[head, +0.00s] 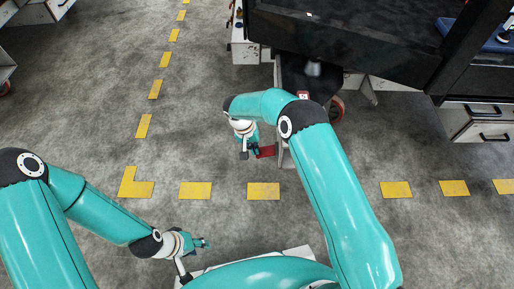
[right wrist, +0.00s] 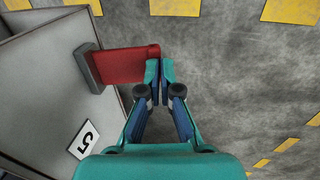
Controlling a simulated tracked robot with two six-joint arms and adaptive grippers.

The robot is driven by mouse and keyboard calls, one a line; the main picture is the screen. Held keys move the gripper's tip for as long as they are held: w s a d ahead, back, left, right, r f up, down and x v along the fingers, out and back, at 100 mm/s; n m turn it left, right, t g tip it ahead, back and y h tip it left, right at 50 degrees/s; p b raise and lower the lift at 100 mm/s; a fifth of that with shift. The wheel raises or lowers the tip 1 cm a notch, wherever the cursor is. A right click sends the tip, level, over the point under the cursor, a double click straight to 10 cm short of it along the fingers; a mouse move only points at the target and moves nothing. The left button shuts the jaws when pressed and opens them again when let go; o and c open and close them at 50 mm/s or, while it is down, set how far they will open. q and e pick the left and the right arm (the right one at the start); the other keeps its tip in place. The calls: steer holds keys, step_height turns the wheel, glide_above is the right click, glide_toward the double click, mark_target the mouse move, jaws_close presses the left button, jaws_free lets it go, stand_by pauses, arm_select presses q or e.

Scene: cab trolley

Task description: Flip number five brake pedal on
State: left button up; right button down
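The number five brake pedal (right wrist: 122,66) is a red bar on a dark grey mount, sticking out sideways from a grey trolley panel (right wrist: 38,90) with a "5" label (right wrist: 83,139). In the head view the red pedal (head: 267,151) is partly hidden by my right gripper (head: 250,153). In the right wrist view the right gripper's fingertips (right wrist: 160,70) are together, with nothing seen between them. They are at the pedal's free end; I cannot tell whether they touch it. My left gripper (head: 204,243) is low at left, away from the pedal; its fingers are too small to read.
White drawers (head: 478,122) are at right. Yellow floor marks (head: 263,191) cross the grey floor, which is open at left.

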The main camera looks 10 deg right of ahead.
steer(key=shift+s+f, duration=0.25)
steer(key=shift+a+r, duration=0.1)
steer(key=shift+r, duration=0.05)
steer(key=a+p+v, duration=0.1)
steer(key=p+v, duration=0.2)
steer(key=v, duration=1.1)
steer(key=shift+w+p, duration=0.4)
steer(key=shift+f, duration=0.2)
